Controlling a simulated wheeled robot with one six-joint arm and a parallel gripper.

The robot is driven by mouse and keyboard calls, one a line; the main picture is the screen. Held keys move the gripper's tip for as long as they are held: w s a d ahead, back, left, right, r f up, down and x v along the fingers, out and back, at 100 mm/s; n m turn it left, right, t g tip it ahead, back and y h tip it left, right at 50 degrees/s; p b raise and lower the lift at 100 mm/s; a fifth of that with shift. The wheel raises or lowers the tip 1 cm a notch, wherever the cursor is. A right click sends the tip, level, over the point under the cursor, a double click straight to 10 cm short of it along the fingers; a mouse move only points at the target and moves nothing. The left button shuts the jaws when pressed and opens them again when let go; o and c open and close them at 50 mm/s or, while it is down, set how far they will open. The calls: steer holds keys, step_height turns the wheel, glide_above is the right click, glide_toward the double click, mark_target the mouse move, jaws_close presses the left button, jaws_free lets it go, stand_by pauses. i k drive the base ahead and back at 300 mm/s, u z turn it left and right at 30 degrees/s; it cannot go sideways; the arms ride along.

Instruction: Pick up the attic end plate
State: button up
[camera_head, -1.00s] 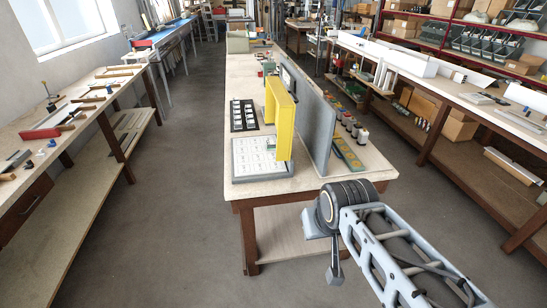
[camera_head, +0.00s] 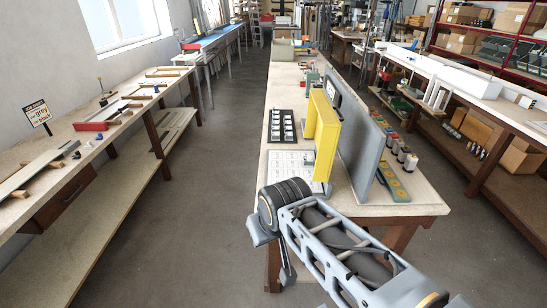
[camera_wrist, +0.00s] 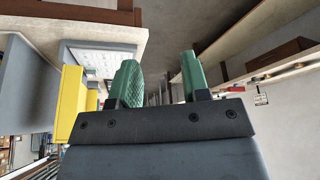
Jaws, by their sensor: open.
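I cannot make out which part is the attic end plate. Several small parts sit in a black tray (camera_head: 271,126), and a pale board with a printed grid (camera_head: 291,157) lies in front of it on the middle table (camera_head: 390,205). The board shows inverted in the wrist view (camera_wrist: 100,56). My gripper (camera_wrist: 158,58) has two green fingers, spread apart with nothing between them. In the head view its fingers cannot be made out; my arm's wrist covers the table's near left corner.
A yellow upright frame (camera_head: 321,136) and a tall grey panel (camera_head: 355,145) stand on the middle table, with rollers (camera_head: 400,152) to their right. The left bench (camera_head: 60,150) holds tools, profiles and a sign (camera_head: 38,114). The aisle floor (camera_head: 190,215) is clear.

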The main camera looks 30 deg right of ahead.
mark_target(307, 161)
steer(key=u, duration=0.1)
steer(key=i, duration=1)
steer(key=z, duration=0.25)
